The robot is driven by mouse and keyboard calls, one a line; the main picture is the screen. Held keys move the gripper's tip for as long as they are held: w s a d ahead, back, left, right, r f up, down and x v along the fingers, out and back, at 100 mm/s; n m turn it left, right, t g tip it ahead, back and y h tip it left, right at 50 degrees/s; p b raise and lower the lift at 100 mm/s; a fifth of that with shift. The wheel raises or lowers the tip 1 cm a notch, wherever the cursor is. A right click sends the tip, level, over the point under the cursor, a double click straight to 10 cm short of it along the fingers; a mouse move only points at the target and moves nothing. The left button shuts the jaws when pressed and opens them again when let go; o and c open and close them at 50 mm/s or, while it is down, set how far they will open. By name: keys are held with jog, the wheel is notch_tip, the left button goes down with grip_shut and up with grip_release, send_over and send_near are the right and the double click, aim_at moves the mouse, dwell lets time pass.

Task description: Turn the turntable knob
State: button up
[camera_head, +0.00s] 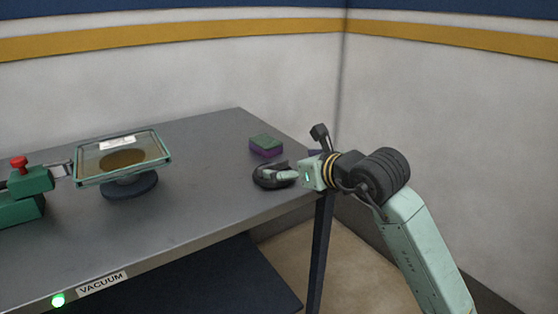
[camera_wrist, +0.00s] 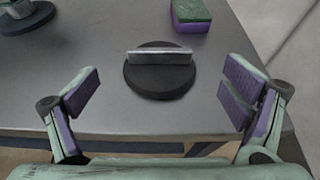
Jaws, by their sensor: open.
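The knob (camera_wrist: 160,82) is a round black disc with a straight grey metal bar across its top, near the table's right end. In the wrist view the bar lies nearly level across the picture. The knob also shows in the head view (camera_head: 264,182), partly covered by my gripper. My gripper (camera_wrist: 160,92) is open, with one purple-padded finger on each side of the knob and clear gaps to it. The gripper also shows in the head view (camera_head: 284,175), reaching in from the right. A framed glass pane (camera_head: 124,156) with a brown disc rests on a dark round stand (camera_head: 130,188).
A green and purple sponge-like block (camera_head: 266,146) lies just behind the knob. A green fixture with a red button (camera_head: 20,163) stands at the far left of the grey table (camera_head: 200,215). Walls rise behind and right. The table is clear between stand and knob.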

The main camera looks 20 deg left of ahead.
aim_at(274, 165)
jog(key=p+x, duration=0.2)
jog(key=x, duration=0.6)
jog(key=shift+w+a, duration=0.15)
jog(key=shift+c, duration=0.5)
jog(key=shift+a+f, duration=0.1)
jog(key=c, duration=0.9)
jog(key=shift+o, duration=0.2)
